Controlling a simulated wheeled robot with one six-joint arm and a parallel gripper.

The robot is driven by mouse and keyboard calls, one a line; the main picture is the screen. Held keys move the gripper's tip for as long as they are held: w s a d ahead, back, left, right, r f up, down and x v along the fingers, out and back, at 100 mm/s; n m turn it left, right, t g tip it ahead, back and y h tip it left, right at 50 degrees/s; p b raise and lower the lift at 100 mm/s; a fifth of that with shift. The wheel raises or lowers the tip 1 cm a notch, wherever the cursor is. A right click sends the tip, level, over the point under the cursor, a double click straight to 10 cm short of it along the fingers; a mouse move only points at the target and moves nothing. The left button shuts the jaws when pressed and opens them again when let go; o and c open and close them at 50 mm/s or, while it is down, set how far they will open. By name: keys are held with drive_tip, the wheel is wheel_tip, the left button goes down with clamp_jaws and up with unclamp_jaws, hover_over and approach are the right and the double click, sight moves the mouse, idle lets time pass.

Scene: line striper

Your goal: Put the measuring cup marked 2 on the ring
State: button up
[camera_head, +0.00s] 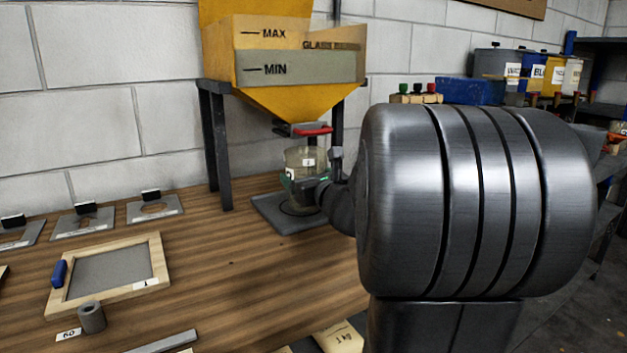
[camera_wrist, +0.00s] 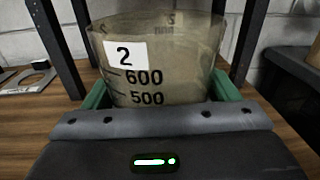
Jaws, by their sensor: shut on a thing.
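The measuring cup marked 2 (camera_wrist: 172,62) is a translucent, beige-tinted cup with a white label and black marks at 600 and 500. In the head view the cup (camera_head: 302,160) stands upright below the hopper's spout. My gripper (camera_head: 312,187) is shut on the cup from the right, and in the wrist view its green-edged fingers (camera_wrist: 166,100) hold both sides. A dark ring line (camera_head: 287,209) shows on the grey plate (camera_head: 268,213) beneath the cup. My gripper and the cup hide part of the ring. I cannot tell whether the cup's base touches the plate.
A yellow hopper (camera_head: 285,85) marked MAX and MIN, with a red handle (camera_head: 312,131), stands on dark legs (camera_head: 214,150) close around the cup. A wooden-framed screen (camera_head: 110,272) and a grey cylinder (camera_head: 92,318) lie left. The table between is clear.

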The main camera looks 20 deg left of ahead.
drive_tip(key=x, duration=0.3)
drive_tip(key=shift+a+f, duration=0.1)
drive_tip(key=shift+f, duration=0.05)
drive_tip(key=shift+w+f+b, duration=0.1)
drive_tip(key=shift+f+b, duration=0.5)
drive_tip(key=shift+f, duration=0.15)
drive_tip(key=shift+r, duration=0.1)
drive_tip(key=shift+f, duration=0.25)
drive_tip(key=o, duration=1.4)
drive_tip(key=shift+r, duration=0.1)
drive_tip(key=shift+o, duration=0.2)
drive_tip(key=shift+r, duration=0.15)
drive_tip(key=shift+s+d, duration=0.25)
drive_tip(key=p+v, duration=0.1)
drive_tip(key=v, duration=1)
drive_tip(key=shift+s+d, duration=0.15)
drive_tip(key=shift+s, duration=0.1)
